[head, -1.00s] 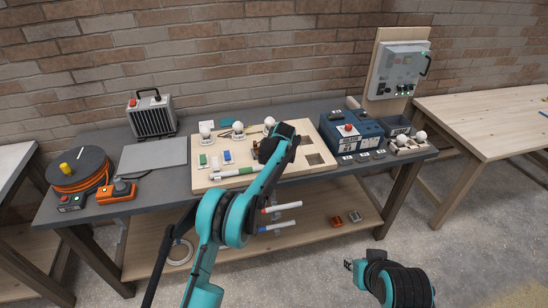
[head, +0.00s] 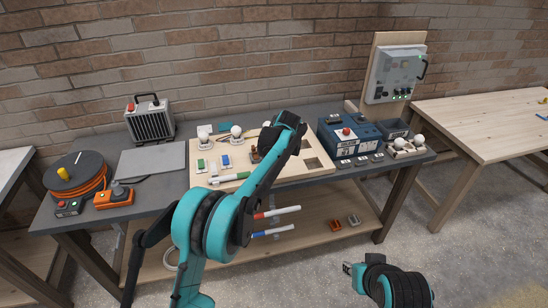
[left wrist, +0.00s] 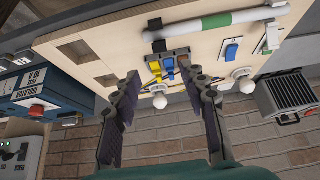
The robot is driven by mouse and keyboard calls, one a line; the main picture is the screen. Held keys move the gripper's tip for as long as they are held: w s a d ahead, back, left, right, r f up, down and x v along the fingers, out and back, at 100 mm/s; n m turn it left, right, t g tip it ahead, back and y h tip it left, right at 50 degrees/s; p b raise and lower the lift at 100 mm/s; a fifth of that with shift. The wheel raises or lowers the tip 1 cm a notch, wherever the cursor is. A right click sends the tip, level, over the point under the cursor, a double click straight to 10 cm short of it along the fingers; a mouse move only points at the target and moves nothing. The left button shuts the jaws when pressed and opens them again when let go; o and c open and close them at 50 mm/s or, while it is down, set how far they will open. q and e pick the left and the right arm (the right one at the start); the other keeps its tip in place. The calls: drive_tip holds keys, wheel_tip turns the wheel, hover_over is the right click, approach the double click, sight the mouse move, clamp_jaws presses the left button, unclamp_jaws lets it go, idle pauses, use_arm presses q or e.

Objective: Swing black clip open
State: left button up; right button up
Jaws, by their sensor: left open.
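Small dark clips sit on the pale wooden board (left wrist: 105,40) in the left wrist view. One dark clip (left wrist: 158,46) is beside a terminal block with yellow, blue and brown parts (left wrist: 168,62), and another (left wrist: 155,24) is by the white and green tube (left wrist: 215,22). I cannot tell for sure which is the black clip of the task. My left gripper (left wrist: 160,78) is open, with its fingers either side of the block and nothing seen between them. In the head view its arm partly hides the board. My right gripper (head: 347,268) is low in front of the bench, away from the board.
White bulbs (head: 236,132) and switches (head: 225,160) stand on the board near the left arm. A blue isolator box (head: 350,135) is to its right, a grey heater (head: 150,120) and orange cable reel (head: 80,175) to its left.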

use_arm(q)
drive_tip(key=shift+s+d+r, duration=0.1)
drive_tip(key=shift+s+r, duration=0.25)
drive_tip(key=shift+r, duration=0.25)
